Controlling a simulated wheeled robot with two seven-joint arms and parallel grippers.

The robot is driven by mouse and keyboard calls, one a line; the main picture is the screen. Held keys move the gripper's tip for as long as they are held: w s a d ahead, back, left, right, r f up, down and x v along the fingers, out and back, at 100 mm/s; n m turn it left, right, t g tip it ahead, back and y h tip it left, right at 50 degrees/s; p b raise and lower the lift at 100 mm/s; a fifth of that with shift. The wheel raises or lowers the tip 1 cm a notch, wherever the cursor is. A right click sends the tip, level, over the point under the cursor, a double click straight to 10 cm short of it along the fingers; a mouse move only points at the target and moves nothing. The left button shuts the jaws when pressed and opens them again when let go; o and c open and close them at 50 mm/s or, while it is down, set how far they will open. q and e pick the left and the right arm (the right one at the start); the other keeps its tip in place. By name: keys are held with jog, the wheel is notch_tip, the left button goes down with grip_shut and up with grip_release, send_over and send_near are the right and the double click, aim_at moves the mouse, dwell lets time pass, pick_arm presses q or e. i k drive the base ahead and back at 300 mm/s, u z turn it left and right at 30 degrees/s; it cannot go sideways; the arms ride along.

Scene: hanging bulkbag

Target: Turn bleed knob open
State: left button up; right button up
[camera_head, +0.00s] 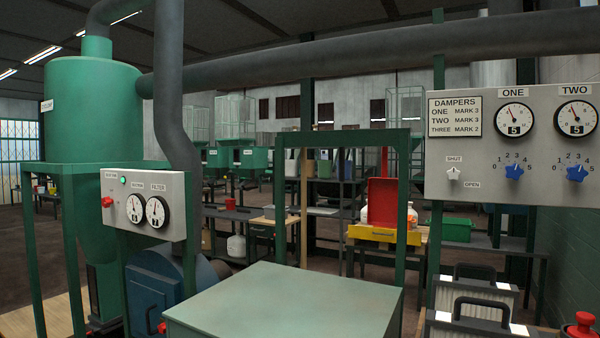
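A small white knob (453,174) sits on the lower left of the grey damper panel (530,185) at the right. "SHUT" is printed above it and "OPEN" to its lower right. Its narrow end seems to point up, toward "SHUT", but it is small. The word "bleed" is not readable on the panel. Two blue knobs (514,172) with numbered scales are to its right, the second (577,173) near the right edge. Gauges "ONE" (515,120) and "TWO" (576,119) are above them. Neither of my grippers is in view.
A pale green flat-topped box (285,300) fills the lower middle. Black-handled units (470,315) and a red button (582,325) stand below the panel. A grey panel (145,205) with a red knob (107,202) is at left. The space before the damper panel looks clear.

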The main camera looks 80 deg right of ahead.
aim_at(452, 174)
jog(key=k, duration=0.95)
jog(key=z, duration=1.95)
